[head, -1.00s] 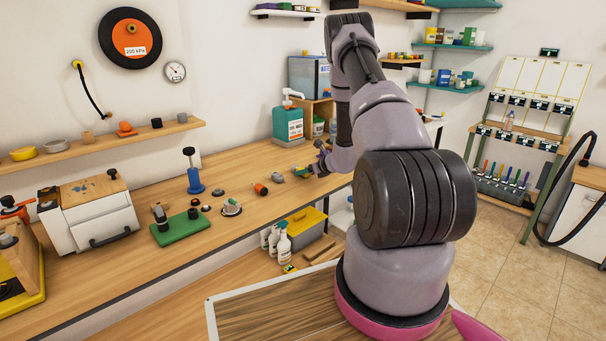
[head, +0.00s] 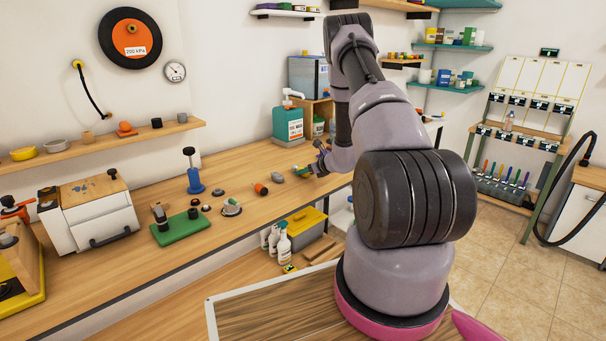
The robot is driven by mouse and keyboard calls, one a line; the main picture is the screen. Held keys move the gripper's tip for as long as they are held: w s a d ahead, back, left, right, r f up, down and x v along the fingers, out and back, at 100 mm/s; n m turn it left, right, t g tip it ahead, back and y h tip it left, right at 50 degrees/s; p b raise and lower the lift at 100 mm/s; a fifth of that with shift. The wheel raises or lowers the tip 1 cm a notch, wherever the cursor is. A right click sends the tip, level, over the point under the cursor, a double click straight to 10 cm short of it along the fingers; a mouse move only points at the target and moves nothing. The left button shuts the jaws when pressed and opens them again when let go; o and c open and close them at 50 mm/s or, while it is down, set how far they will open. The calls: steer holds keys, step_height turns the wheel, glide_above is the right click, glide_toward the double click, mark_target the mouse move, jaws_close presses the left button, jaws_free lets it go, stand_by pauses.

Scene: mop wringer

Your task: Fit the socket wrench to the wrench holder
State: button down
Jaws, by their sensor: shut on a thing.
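My gripper (head: 309,170) is small and far off in the head view, low over the right part of the workbench, partly hidden by my own arm. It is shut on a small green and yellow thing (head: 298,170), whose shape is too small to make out. I cannot tell whether this is the socket wrench. I cannot pick out the wrench holder with certainty either. A grey rounded piece (head: 277,178) and an orange and black piece (head: 261,189) lie on the bench just left of the gripper.
The wooden workbench (head: 240,166) also bears a blue stand (head: 194,178), a green block with dark posts (head: 181,228) and a white box (head: 92,217). A teal jug (head: 288,126) stands behind the gripper. The bench's back middle is fairly clear.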

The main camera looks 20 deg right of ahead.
steer(key=shift+r, duration=0.4)
stand_by(0.4)
steer(key=shift+r, duration=2.45)
